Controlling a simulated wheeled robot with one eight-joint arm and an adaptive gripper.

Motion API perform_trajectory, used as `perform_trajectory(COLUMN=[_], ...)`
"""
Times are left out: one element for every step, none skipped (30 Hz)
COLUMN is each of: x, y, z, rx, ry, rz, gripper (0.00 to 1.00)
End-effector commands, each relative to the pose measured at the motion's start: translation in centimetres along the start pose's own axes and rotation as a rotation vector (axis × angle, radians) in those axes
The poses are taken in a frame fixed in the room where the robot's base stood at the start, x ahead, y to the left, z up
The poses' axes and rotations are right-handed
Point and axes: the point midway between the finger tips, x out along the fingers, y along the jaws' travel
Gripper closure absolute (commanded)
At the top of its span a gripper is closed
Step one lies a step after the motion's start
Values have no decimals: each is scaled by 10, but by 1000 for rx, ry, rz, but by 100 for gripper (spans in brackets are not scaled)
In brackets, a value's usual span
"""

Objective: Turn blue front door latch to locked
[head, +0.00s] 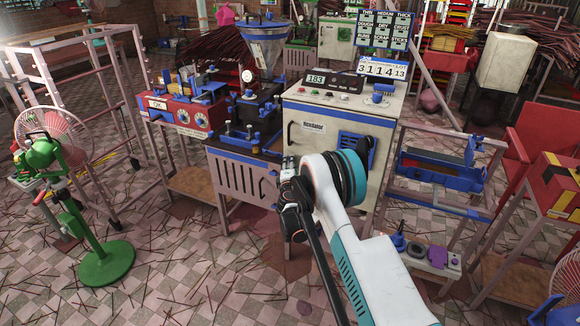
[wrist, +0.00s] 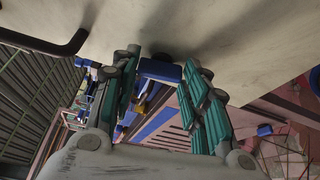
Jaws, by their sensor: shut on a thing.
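The blue front door latch (wrist: 160,71) shows in the wrist view as a small blue block standing out from the pale cabinet face, with a dark round part behind it. The two green-padded fingers of my gripper (wrist: 162,77) are on either side of it, shut on it. I cannot tell from the picture whether the latch is at its locked position. In the head view, my gripper (head: 290,164) is at the front left edge of the white cabinet (head: 320,122); the latch is hidden there behind my gripper and arm.
A black bar handle (wrist: 62,44) stands out from the cabinet face in the wrist view. A blue vent (head: 353,147) is on the cabinet front. A pink-framed bench (head: 243,184) stands close on the left, and a green fan (head: 75,205) stands farther left.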

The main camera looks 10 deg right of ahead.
Motion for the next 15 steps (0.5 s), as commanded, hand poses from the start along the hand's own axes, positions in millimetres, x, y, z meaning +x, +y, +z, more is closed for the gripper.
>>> perform_trajectory(x=[0, 0, 0, 0, 0, 0, 0, 0, 0, 0, 0, 0, 0, 0, 0], y=[-2, -2, -2, -2, -3, -3, -3, -3, -4, -4, -4, -4, -4, -5, -5], z=[0, 0, 0, 0, 0, 0, 0, 0, 0, 0, 0, 0, 0, 0, 0], rx=[33, 56, 86, 109, 131, 161, 181, 203, 231, 250, 270, 294, 312, 329, 351], ry=[-1, -1, -1, -1, -1, -1, -1, -1, -1, -1, -1, -1, -2, -2, -2], rz=[15, 25, 37, 47, 56, 68, 77, 86, 97, 105, 113, 123, 131, 138, 147], gripper=[82, 82, 82, 82, 82, 82, 82, 82, 82, 82, 82, 82, 82, 82, 82])
